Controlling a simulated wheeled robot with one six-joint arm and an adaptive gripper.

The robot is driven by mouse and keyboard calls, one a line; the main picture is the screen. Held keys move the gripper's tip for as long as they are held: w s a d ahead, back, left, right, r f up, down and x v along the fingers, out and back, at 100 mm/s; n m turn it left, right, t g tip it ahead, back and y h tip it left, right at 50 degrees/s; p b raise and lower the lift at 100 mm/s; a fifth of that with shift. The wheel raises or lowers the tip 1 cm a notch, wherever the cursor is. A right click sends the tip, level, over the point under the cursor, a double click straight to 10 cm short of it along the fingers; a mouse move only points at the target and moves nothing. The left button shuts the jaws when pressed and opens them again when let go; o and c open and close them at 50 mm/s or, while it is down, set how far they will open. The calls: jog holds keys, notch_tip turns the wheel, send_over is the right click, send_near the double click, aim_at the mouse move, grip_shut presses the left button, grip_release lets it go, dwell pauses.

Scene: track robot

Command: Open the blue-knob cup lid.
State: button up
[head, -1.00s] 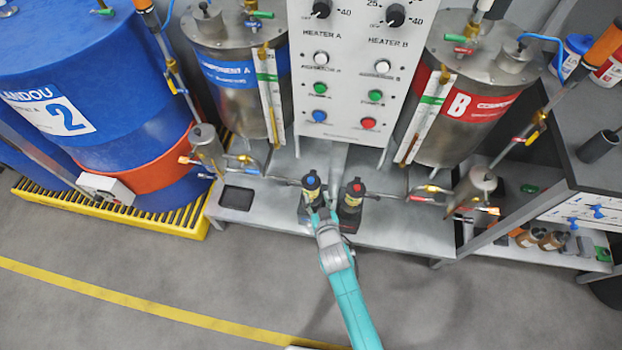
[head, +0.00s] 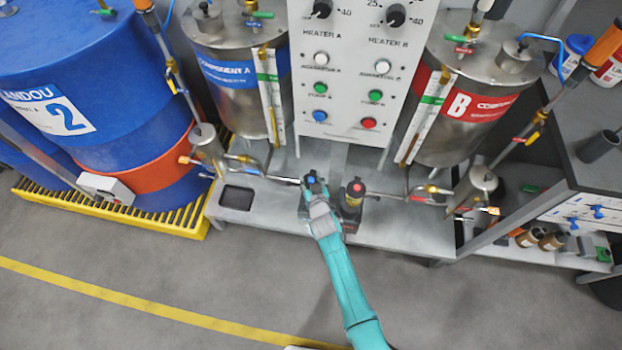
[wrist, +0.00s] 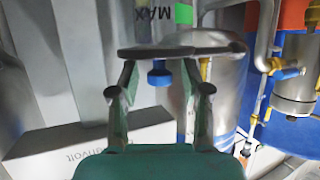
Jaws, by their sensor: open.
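The blue knob (head: 311,179) shows just past the front of my gripper (head: 309,190) in the head view. My gripper and wrist cover most of the blue-knob cup there. In the wrist view, the blue knob (wrist: 160,77) sits against a dark, flat lid (wrist: 200,51), between the two fingers of my gripper (wrist: 161,70). The fingers are open, with a gap on each side of the knob. The lid looks flat, without a clear tilt. Whether a fingertip touches the lid cannot be told.
The red-knob cup (head: 352,198) stands close on the right. The heater panel (head: 338,145) rises behind, with tank A (head: 235,100) and tank B (head: 455,130) on either side. Thin pipes reach the cups from both sides. The grey bench (head: 400,235) is clear at front right.

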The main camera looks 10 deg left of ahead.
aim_at(313, 175)
grip_shut()
jog(key=shift+w+r+g, duration=0.15)
jog(key=shift+r+g, duration=0.1)
jog(key=shift+g, duration=0.05)
dwell(0.5)
jog(key=shift+w+r+m+g, duration=0.35)
jog(key=shift+r+g, duration=0.1)
jog(key=shift+g, duration=0.55)
jog(key=shift+w+r+g+h, duration=0.3)
jog(key=shift+w+r+g, duration=0.25)
jog(key=shift+g, duration=0.45)
jog(key=g, duration=0.1)
jog(key=w+m+g, duration=0.1)
jog(key=shift+w+r+g, duration=0.1)
jog(key=shift+r+g, duration=0.1)
jog(key=shift+g, duration=0.1)
jog(key=shift+w+r+m+g, duration=0.15)
jog(key=shift+w+g, duration=0.2)
jog(key=shift+g, duration=0.35)
jog(key=shift+w+f+m+g, duration=0.1)
jog(key=shift+w+g, duration=0.2)
jog(key=shift+g, duration=0.4)
